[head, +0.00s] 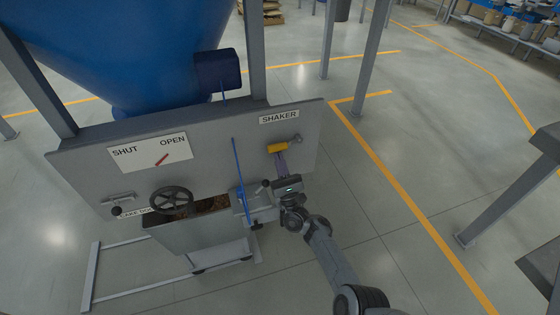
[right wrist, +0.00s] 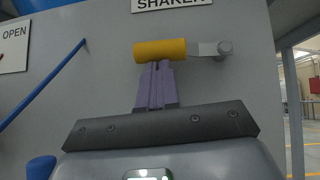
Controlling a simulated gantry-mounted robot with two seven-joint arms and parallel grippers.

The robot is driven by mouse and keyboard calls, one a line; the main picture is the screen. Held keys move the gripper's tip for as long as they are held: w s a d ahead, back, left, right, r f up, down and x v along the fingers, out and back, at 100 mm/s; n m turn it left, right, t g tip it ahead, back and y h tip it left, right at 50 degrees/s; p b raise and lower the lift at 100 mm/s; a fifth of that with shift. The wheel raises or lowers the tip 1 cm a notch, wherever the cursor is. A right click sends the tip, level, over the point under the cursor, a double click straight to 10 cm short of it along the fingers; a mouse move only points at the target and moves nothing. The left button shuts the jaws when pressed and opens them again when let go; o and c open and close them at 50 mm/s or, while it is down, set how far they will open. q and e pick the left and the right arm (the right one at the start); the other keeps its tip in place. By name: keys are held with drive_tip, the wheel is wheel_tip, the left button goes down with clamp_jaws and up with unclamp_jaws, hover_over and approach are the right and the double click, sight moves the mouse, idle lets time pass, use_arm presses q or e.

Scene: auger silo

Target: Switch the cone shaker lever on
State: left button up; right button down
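The cone shaker lever has a yellow grip (head: 278,148) and a short grey arm running right to a round pivot. It is on the grey panel under the SHAKER label (head: 279,117). In the right wrist view the yellow grip (right wrist: 160,50) lies about level, left of the pivot (right wrist: 225,48). My right gripper (head: 281,158) points at the grip from below. In the right wrist view its purple fingers (right wrist: 157,70) are close together, with tips at the grip's lower edge. I cannot tell whether they touch it. My left gripper is not in view.
The panel also carries a SHUT/OPEN plate (head: 150,152) with a red pointer, a black handwheel (head: 171,200) and a blue rod (head: 238,165) left of my right gripper. A grey bin (head: 200,235) stands below.

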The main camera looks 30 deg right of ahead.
drive_tip(key=shift+a+r, duration=0.1)
drive_tip(key=shift+r, duration=0.1)
drive_tip(key=w+f+b+v, duration=0.2)
drive_tip(key=b+v, duration=0.3)
drive_tip(key=v, duration=0.8)
drive_tip(key=shift+b, duration=0.3)
drive_tip(key=shift+f, duration=0.15)
